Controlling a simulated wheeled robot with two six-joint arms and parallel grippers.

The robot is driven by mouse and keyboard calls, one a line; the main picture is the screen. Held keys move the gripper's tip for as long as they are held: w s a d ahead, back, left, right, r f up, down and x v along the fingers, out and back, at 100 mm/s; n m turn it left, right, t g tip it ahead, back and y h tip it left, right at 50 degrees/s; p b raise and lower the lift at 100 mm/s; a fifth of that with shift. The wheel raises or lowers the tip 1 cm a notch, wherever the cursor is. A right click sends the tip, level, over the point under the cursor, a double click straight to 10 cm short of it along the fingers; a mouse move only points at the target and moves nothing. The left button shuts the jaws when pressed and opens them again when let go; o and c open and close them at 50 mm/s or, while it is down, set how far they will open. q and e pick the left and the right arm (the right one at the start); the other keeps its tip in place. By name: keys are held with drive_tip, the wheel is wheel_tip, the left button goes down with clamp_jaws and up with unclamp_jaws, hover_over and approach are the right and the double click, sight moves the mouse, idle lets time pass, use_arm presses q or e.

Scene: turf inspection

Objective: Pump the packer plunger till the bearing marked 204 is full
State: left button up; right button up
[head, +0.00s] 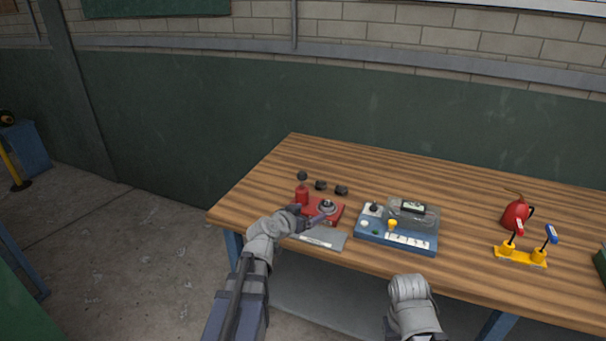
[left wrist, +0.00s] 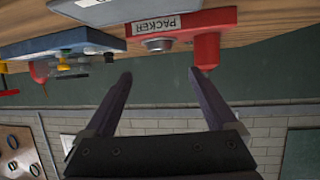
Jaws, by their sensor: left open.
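The red packer (head: 336,214) stands near the left front of the wooden table. Its red plunger cylinder (head: 302,195) rises at its left back, topped by a black knob (head: 302,176). A round metal piece (head: 327,206) sits on the packer's base; I cannot read any 204 mark. My left gripper (head: 308,214) is at the packer's front left. In the left wrist view, the left gripper (left wrist: 160,74) is open and empty. The packer (left wrist: 176,27), with an upside-down PACKER label, lies beyond its fingers. My right forearm shows at the bottom; its gripper is out of view.
Two small dark pieces (head: 341,190) lie behind the packer. A grey plate (head: 322,238) lies at the table's front edge. A blue device (head: 398,241) stands right of the packer. A yellow stand (head: 521,256) and a red can (head: 514,214) are farther right.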

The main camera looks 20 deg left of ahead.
use_arm(q)
drive_tip(key=shift+r, duration=0.15)
drive_tip(key=shift+c, duration=0.8)
drive_tip(key=shift+n+t+y, duration=0.8)
drive_tip(key=shift+y, duration=0.1)
drive_tip(key=a+r+p, duration=0.2)
drive_tip(key=r+p, duration=0.1)
drive_tip(key=r, duration=0.1)
drive_tip(key=a+r+p, duration=0.2)
drive_tip(key=r+p, duration=0.1)
drive_tip(key=r, duration=0.1)
drive_tip(key=a+r+p, duration=0.2)
drive_tip(key=r+p, duration=0.1)
drive_tip(key=r, duration=0.1)
drive_tip(key=shift+w+a+r+p, duration=0.1)
drive_tip(key=shift+w+a+p, duration=0.1)
drive_tip(key=shift+p, duration=0.2)
drive_tip(key=c, duration=1)
drive_tip(key=shift+a+r, duration=0.3)
drive_tip(key=shift+r, duration=0.1)
clamp_jaws()
